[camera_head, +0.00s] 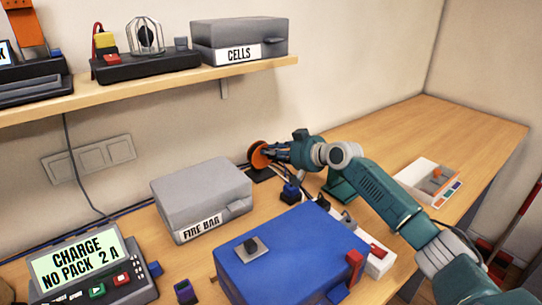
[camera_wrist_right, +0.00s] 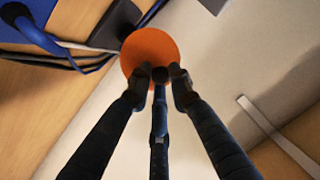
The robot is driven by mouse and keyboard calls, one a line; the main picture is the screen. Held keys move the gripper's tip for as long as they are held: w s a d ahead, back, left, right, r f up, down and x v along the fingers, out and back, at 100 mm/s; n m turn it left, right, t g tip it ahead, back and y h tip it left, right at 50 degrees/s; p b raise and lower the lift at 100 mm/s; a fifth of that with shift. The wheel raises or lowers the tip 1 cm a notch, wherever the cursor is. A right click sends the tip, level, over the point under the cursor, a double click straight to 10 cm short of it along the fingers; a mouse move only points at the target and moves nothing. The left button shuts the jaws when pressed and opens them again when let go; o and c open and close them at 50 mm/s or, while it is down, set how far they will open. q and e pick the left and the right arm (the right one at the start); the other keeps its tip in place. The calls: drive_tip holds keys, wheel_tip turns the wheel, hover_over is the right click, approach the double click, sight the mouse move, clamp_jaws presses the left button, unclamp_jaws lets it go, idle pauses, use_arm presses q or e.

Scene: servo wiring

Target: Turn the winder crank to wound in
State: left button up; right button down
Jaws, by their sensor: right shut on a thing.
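The winder's orange disc (camera_head: 257,156) stands on a dark base (camera_head: 262,174) at the back of the table, near the wall. In the right wrist view the disc (camera_wrist_right: 148,46) faces me, with a small dark crank knob (camera_wrist_right: 160,75) in front of its lower part. My right gripper (camera_head: 271,154) reaches it from the right. Its fingers (camera_wrist_right: 161,78) are closed around the knob. The fingers hide much of the crank, so its exact angle is hard to tell. My left gripper is in neither view.
A grey fire bag box (camera_head: 190,190) stands left of the winder. A blue case (camera_head: 290,255) is in front, with a blue connector (camera_head: 290,192) and cables between. A white tray (camera_head: 428,181) lies at right. A shelf (camera_head: 150,82) overhangs the back left. The back right table is clear.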

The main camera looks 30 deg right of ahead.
drive_tip(key=shift+w+d+r+m, duration=0.1)
drive_tip(key=shift+d+r+m, duration=0.05)
drive_tip(key=shift+r+m, duration=0.15)
drive_tip(key=c, duration=1.6)
unclamp_jaws()
drive_tip(key=shift+c, duration=0.2)
drive_tip(key=shift+f, duration=0.1)
drive_tip(key=v, duration=1.2)
drive_tip(key=shift+d+f, duration=0.1)
drive_tip(key=shift+f, duration=0.05)
